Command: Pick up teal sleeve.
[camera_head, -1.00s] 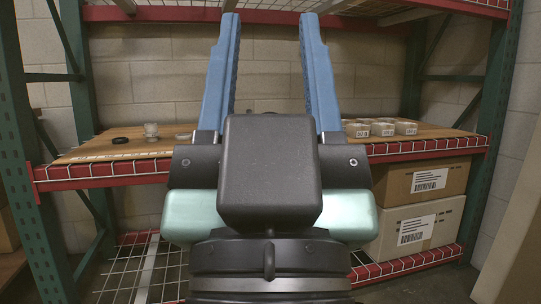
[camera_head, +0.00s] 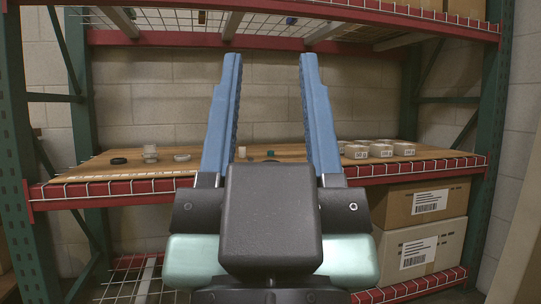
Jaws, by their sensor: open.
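A small teal piece (camera_head: 271,153), which looks like the teal sleeve, stands on the wooden shelf board toward the back, seen between my fingers. My gripper (camera_head: 270,60) is open and empty, its two blue fingers pointing up and apart in the picture. The fingers are in front of the shelf, and the teal piece shows low in the gap between them, clear of both. My gripper's dark body hides the board's front middle.
A small white piece (camera_head: 242,152) stands left of the teal one. A black ring (camera_head: 118,161), a clear stacked part (camera_head: 150,153) and a pale ring (camera_head: 183,157) lie farther left. Several labelled white cylinders (camera_head: 381,150) stand right. An upper shelf beam (camera_head: 160,38) spans above; cardboard boxes (camera_head: 428,193) sit below.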

